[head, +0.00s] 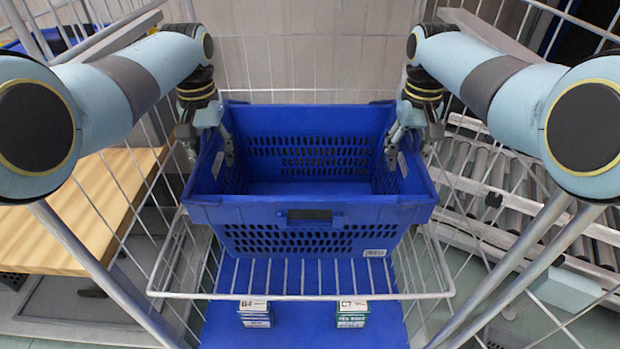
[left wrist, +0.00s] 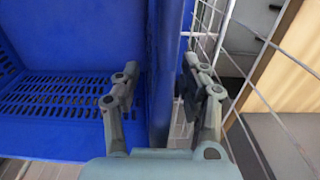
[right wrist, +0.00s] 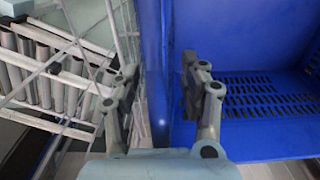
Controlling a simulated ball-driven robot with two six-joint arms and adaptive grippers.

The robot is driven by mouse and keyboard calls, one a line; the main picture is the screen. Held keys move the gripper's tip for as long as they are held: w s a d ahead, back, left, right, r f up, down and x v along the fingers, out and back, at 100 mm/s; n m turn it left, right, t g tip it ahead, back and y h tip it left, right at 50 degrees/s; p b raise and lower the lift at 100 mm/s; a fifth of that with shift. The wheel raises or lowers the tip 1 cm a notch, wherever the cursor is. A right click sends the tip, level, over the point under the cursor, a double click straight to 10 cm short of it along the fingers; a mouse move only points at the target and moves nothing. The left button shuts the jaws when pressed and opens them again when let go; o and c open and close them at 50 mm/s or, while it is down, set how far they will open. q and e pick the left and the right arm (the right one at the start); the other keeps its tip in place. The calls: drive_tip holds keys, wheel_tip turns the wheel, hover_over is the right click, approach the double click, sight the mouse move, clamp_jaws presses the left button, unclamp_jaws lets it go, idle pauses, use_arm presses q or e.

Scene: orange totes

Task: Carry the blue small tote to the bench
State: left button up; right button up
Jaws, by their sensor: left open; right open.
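The blue small tote (head: 310,215) sits upright and empty on a wire shelf of a cage trolley in the head view. My left gripper (head: 208,150) is at its left wall, open, with one finger inside and one outside. The left wrist view shows that wall (left wrist: 165,70) between the fingers of the left gripper (left wrist: 158,95), with gaps. My right gripper (head: 408,150) straddles the right wall the same way, open. The right wrist view shows the wall (right wrist: 154,70) between the fingers of the right gripper (right wrist: 160,95). A wooden-topped bench (head: 85,215) is at the left.
Wire mesh sides and slanted metal posts of the trolley (head: 440,260) surround the tote closely. A roller conveyor (head: 500,180) runs at the right. Below the shelf is a blue surface (head: 300,325) with two small boxes (head: 255,314) (head: 352,314).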

use_arm(q)
clamp_jaws()
use_arm(e)
clamp_jaws()
use_arm(q)
drive_tip(key=shift+w, duration=0.1)
